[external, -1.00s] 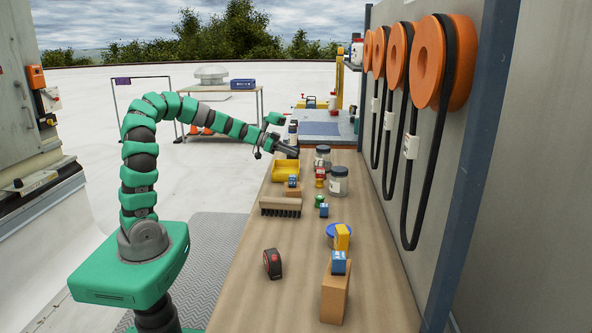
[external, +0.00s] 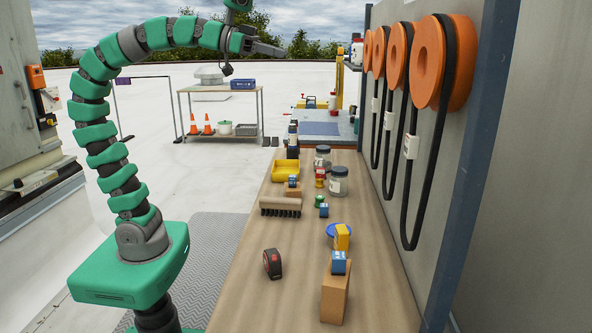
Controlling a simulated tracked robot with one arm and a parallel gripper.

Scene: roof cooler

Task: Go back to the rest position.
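My green segmented arm rises from its base at the left and bends over at the top. My gripper (external: 272,49) is high above the far end of the wooden workbench (external: 300,262), pointing right and clear of everything. It is small and seen from the side, so whether its fingers are open or shut does not show. I see no object hanging from it.
On the bench are a yellow bin (external: 286,172), a brush (external: 281,207), jars (external: 338,182), a tape measure (external: 272,264) and a cardboard box (external: 335,297) with a blue block (external: 338,262) on top. Orange pulleys (external: 444,62) with belts line the right wall.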

